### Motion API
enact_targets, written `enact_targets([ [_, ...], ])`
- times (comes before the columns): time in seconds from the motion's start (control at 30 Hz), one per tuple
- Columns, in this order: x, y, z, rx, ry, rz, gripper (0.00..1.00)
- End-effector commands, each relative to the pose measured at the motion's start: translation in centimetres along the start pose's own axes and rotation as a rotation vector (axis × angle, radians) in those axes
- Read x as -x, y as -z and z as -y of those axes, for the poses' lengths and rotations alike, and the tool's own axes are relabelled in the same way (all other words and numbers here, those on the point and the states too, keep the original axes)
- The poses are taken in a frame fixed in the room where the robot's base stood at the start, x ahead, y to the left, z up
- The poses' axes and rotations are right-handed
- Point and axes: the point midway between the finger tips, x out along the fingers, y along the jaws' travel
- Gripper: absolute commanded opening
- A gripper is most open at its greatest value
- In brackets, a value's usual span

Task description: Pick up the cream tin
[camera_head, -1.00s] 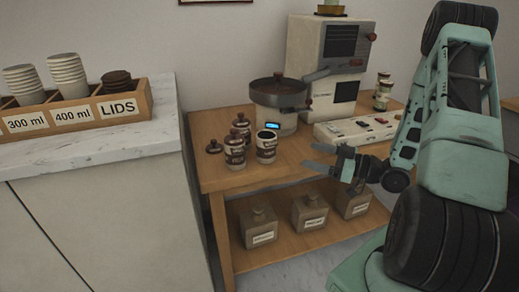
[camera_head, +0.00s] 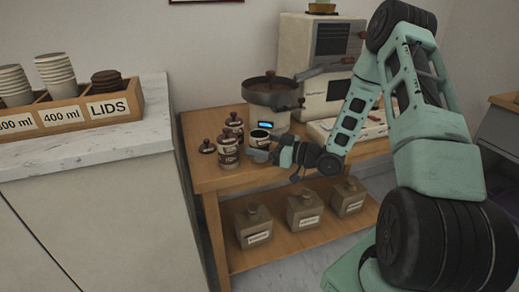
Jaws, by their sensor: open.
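Small cream-and-brown tins stand grouped at the left of the wooden cart top. An open tin without a lid (camera_head: 257,139) is nearest my gripper. A lidded tin (camera_head: 228,155) stands to its left, and another lidded tin (camera_head: 234,125) is partly hidden behind. Their labels are too small to read, so I cannot tell which is the cream tin. My gripper (camera_head: 262,156) is open, its fingers pointing left at the front of the open tin and overlapping its lower part in the picture. I cannot tell whether they touch it.
A loose brown lid (camera_head: 207,147) lies left of the tins. Several boxy canisters (camera_head: 259,226) sit on the lower shelf. The marble counter (camera_head: 90,147) with a cup holder (camera_head: 68,114) is at the left.

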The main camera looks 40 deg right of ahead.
Motion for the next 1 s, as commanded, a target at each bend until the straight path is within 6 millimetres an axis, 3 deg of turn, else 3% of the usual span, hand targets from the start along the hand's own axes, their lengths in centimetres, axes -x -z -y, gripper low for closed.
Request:
enact_targets([
  [0.3, -0.7, 0.0, 0.0, 0.0, -0.001, -0.001, 0.78],
  [0.5, -0.7, 0.0, 0.0, 0.0, -0.001, 0.0, 0.23],
  [0.53, -0.7, 0.0, 0.0, 0.0, -0.001, 0.0, 0.21],
  [0.8, -0.7, 0.4, 0.0, 0.002, -0.001, -0.002, 0.21],
  [1.0, -0.7, 3.5, 0.0, 0.006, 0.0, -0.002, 0.21],
])
